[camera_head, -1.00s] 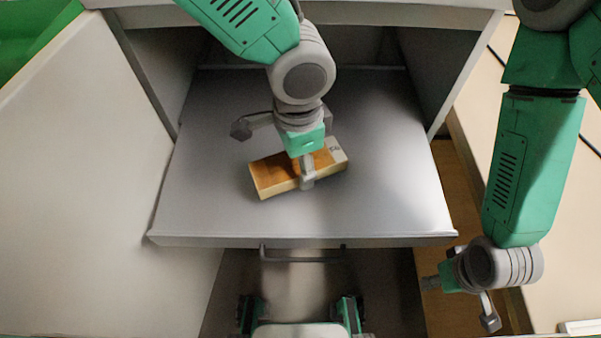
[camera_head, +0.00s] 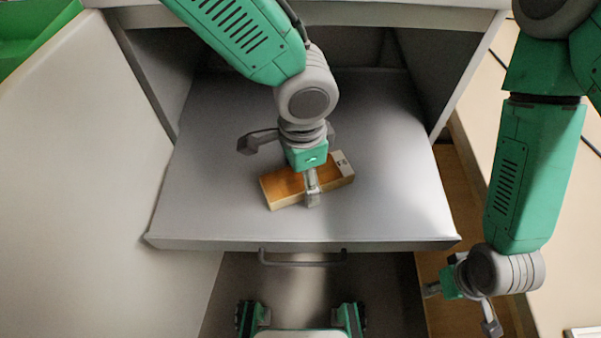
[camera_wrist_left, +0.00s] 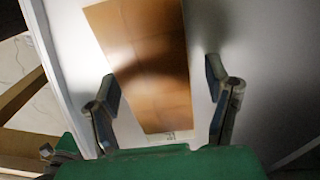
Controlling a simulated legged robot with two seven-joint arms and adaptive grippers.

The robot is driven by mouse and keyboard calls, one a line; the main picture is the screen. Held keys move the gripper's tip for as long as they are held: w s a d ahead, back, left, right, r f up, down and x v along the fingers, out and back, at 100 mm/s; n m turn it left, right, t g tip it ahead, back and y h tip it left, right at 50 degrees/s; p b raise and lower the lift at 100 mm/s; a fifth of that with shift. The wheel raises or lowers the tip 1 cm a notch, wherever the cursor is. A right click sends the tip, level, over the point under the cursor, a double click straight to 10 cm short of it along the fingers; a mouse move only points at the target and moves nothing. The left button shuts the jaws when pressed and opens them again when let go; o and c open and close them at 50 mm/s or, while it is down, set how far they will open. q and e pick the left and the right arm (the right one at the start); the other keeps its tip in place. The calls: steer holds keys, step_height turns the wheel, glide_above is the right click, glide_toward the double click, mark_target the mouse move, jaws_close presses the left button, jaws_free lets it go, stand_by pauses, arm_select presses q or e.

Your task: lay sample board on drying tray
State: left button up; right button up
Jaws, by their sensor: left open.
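The sample board (camera_head: 285,188) is a brown wooden block with a pale labelled end, lying at a slant on the grey pulled-out tray (camera_head: 210,210). In the left wrist view the board (camera_wrist_left: 145,55) lies between the two fingers, with gaps to both. My left gripper (camera_head: 312,195) is open over the board's middle and partly hides it. It also shows in the left wrist view (camera_wrist_left: 165,105). My right gripper (camera_head: 462,303) hangs at the lower right, away from the board; its jaw opening is hard to make out.
The tray has a front handle (camera_head: 303,261) and sits in an open cabinet with side walls. A pale cabinet door (camera_head: 70,190) stands at the left. A beige bench top (camera_head: 570,230) lies at the right. Bare tray surface surrounds the board.

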arm_select(q)
steer(key=r, duration=0.2)
steer(key=d+r+p, duration=0.1)
steer(key=r, duration=0.1)
steer(key=shift+r, duration=0.4)
step_height(320, 180, up, 7)
steer(key=p, duration=0.2)
steer(key=shift+a, duration=0.3)
steer(key=shift+d+r, duration=0.1)
steer(key=shift+d, duration=0.05)
